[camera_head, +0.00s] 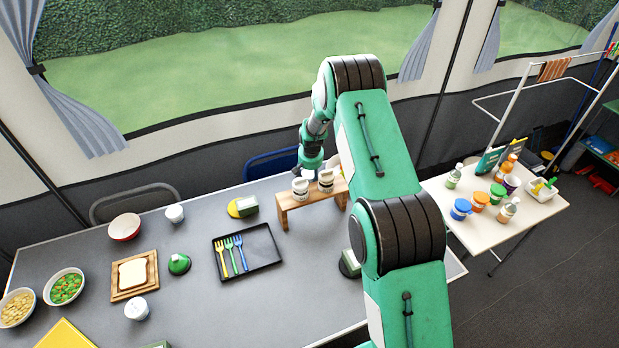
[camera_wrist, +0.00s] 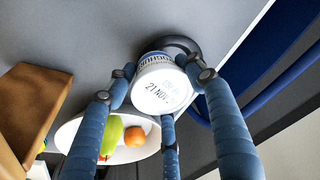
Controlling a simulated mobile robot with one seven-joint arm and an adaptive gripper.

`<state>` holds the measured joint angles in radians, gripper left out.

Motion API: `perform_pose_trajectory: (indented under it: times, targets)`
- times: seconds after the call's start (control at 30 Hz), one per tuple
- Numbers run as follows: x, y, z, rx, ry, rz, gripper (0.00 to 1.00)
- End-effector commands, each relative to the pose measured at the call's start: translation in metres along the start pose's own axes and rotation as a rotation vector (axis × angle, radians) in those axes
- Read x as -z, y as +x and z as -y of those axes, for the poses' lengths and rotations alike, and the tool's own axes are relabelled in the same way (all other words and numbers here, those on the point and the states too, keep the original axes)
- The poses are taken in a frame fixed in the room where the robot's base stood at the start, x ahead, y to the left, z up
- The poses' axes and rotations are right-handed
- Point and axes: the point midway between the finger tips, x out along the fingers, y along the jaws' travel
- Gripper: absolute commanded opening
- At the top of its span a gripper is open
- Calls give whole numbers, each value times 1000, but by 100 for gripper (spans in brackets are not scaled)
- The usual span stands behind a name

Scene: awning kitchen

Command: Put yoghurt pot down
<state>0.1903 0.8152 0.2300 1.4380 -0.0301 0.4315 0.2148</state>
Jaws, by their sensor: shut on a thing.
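The yoghurt pot (camera_wrist: 162,86) is white with a blue printed band, and its round end facing me reads "21 NOV". My gripper (camera_wrist: 165,80) is shut around its sides in the wrist view. The grey table (camera_wrist: 65,25) is behind the pot; I cannot tell whether the pot touches it. In the head view my gripper (camera_head: 302,171) is small and dark, at the table's back edge behind the wooden stand (camera_head: 284,213). I cannot make out the held pot there. Two white pots with dark bands, one on the left (camera_head: 300,189) and one on the right (camera_head: 326,182), are on the stand.
A white fruit bowl (camera_wrist: 70,130) with a pear and an orange is beside the stand, close to my fingers. A blue chair (camera_head: 270,166) is behind the table. A black tray (camera_head: 262,262) with forks lies in front. A white cup (camera_head: 175,213) stands farther left.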

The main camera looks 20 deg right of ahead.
Motion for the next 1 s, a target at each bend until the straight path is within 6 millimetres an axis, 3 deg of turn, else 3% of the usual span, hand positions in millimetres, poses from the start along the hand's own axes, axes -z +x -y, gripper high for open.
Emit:
perform_pose_trajectory:
  times: [0.57,0.6,0.7,1.0]
  targets:
    - [-2,8,0,0,0,0,17]
    - [-2,9,0,0,0,0,54]
    - [-2,8,0,0,0,0,72]
    - [-2,8,0,0,0,0,72]
